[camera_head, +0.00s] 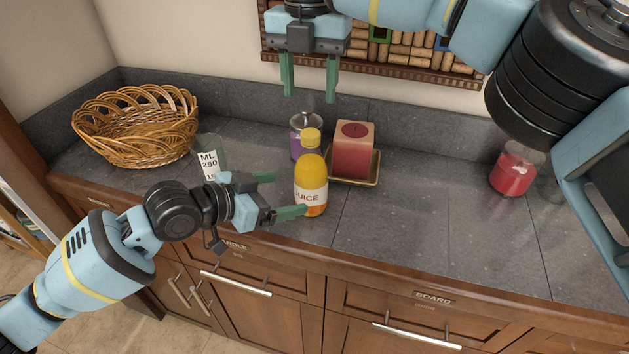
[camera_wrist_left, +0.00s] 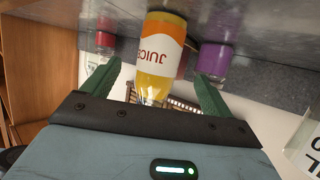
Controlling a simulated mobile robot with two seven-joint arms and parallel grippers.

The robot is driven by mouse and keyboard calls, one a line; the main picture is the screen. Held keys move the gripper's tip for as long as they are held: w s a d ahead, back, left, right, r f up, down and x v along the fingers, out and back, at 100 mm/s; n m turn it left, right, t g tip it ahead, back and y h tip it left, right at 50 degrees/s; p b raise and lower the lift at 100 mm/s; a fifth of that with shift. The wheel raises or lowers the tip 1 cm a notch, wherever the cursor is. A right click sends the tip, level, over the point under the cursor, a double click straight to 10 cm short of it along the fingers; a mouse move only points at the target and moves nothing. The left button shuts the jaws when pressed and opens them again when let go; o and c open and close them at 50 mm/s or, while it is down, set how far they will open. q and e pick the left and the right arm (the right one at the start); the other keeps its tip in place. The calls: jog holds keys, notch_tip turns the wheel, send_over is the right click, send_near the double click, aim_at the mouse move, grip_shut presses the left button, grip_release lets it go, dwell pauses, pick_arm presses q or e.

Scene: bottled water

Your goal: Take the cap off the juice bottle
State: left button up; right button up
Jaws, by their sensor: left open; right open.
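The juice bottle (camera_head: 311,170) stands upright on the grey counter, orange with a white label. Its yellow cap (camera_head: 311,137) is on top. My left gripper (camera_head: 276,195) is open at the bottle's left, level with its body, fingers pointing at it. In the left wrist view the bottle (camera_wrist_left: 161,45) appears upside down between the open fingers (camera_wrist_left: 155,78); contact cannot be told. My right gripper (camera_head: 310,95) is open and empty, pointing down above and behind the bottle, with its fingers higher than the cap.
A purple bottle (camera_head: 298,146) stands close behind the juice. A red candle (camera_head: 354,157) sits on a gold tray (camera_head: 372,178) to the right. A red jar (camera_head: 512,174) is far right; the counter between is clear.

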aim_at(309, 188)
pick_arm(q)
jog(key=shift+x, duration=3.95)
jog(key=c, duration=1.9)
pick_arm(e)
jog(key=m, duration=0.2)
jog(key=shift+m, duration=0.4)
jog(key=m, duration=0.4)
jog(key=shift+m, duration=0.3)
jog(key=m, duration=0.6)
jog(key=shift+f, duration=0.1)
